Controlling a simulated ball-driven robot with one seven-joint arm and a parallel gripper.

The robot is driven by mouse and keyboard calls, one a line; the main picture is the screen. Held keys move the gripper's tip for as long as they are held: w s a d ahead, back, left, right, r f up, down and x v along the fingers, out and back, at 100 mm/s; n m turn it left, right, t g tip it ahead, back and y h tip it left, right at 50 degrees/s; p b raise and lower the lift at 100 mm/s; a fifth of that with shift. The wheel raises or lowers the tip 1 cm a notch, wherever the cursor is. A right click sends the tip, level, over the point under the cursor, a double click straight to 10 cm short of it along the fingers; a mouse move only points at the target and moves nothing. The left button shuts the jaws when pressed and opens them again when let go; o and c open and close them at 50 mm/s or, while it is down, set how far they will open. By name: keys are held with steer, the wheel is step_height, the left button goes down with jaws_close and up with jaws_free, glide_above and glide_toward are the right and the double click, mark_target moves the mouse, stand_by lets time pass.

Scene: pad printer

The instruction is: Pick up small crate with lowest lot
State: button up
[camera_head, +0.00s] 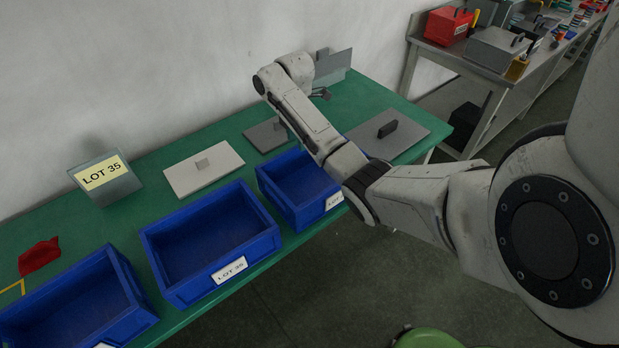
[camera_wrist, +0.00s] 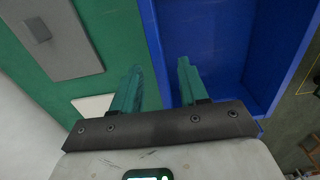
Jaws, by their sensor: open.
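Three blue crates stand along the green table in the head view. The left crate (camera_head: 70,300) is cut off by the frame and its label is barely in view. The middle crate (camera_head: 150,255) has a label reading LOT 35. The right crate (camera_head: 268,195) looks smallest; my arm covers part of its label, so its number cannot be read. In the wrist view, my gripper (camera_wrist: 159,66) is open and empty. Its fingers lie on either side of a blue crate's wall (camera_wrist: 154,45) as seen from above; whether they reach down around it cannot be told.
A sign (camera_head: 103,177) reading LOT 35 stands at the back of the green table (camera_head: 145,160). A red cloth-like item (camera_head: 38,256) lies left. Another bench stands at upper right.

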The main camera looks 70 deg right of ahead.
step_height(320, 180, down, 8)
steer(key=shift+w+f+p, duration=0.15)
steer(key=shift+f+p, duration=0.05)
steer(key=shift+p, duration=0.25)
jaws_close()
stand_by(0.4)
